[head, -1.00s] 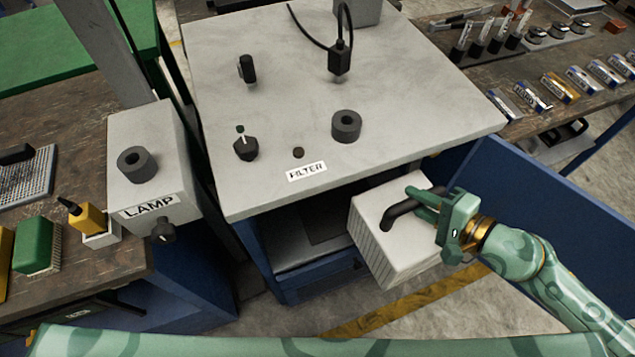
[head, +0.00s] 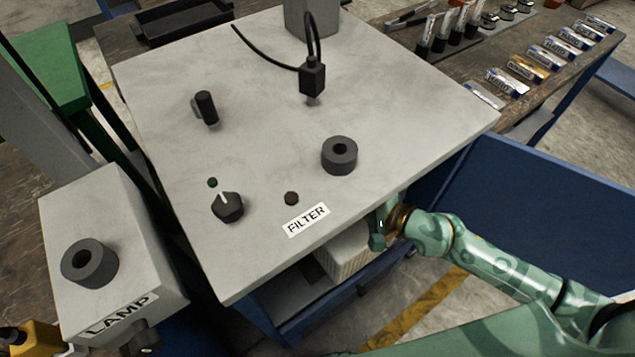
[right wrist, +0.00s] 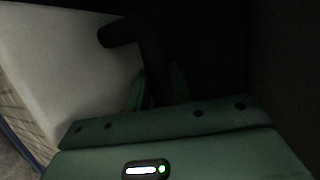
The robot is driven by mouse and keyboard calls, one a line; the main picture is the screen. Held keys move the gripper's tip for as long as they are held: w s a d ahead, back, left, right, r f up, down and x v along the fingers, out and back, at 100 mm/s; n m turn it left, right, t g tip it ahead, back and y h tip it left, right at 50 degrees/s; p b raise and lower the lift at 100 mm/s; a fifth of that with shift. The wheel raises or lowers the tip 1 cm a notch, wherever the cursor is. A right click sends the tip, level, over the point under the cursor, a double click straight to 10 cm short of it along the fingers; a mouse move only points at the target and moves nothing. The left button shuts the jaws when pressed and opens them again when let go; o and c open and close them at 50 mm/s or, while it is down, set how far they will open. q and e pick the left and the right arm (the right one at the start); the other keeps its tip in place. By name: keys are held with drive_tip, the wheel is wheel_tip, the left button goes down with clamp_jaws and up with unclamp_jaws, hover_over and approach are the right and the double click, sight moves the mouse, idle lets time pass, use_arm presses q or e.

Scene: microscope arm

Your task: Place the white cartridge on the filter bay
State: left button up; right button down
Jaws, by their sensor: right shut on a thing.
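The white cartridge (head: 344,256) is partly under the front edge of the grey top marked FILTER (head: 306,220), in the filter bay (head: 300,296) below it. The top hides much of the cartridge. My right gripper (head: 380,228) is at the cartridge's right side, its fingers mostly hidden by the top's edge. In the right wrist view the gripper (right wrist: 155,95) is shut on the cartridge's black handle (right wrist: 150,55), with the white cartridge face (right wrist: 60,50) at the left in shadow. My left gripper is not in view.
The LAMP box (head: 110,260) stands at the left. The grey top carries a black ring (head: 339,155), a knob (head: 228,206) and a cabled plug (head: 312,78). A blue panel (head: 540,215) is at the right, close to my right arm. Small packs (head: 507,82) lie on the back right table.

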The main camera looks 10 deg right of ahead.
drive_tip(key=w+a+b, duration=0.2)
drive_tip(key=w+a, duration=0.2)
drive_tip(key=w, duration=0.6)
use_arm(q)
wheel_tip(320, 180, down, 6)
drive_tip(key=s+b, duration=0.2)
drive_tip(key=b, duration=0.3)
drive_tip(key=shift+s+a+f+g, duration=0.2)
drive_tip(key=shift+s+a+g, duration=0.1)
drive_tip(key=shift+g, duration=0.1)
use_arm(e)
wheel_tip(320, 180, down, 7)
drive_tip(key=shift+w+a, duration=0.25)
drive_tip(key=shift+w, duration=0.15)
drive_tip(key=c, duration=1.2)
unclamp_jaws()
drive_tip(key=shift+s, duration=0.1)
drive_tip(key=shift+c, duration=0.2)
use_arm(q)
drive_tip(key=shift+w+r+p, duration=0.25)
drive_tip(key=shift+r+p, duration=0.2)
drive_tip(key=shift+p, duration=0.1)
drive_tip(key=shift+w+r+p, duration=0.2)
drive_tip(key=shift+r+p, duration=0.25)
drive_tip(key=shift+p, duration=0.05)
use_arm(e)
drive_tip(key=v, duration=1.2)
drive_tip(key=shift+r, duration=0.1)
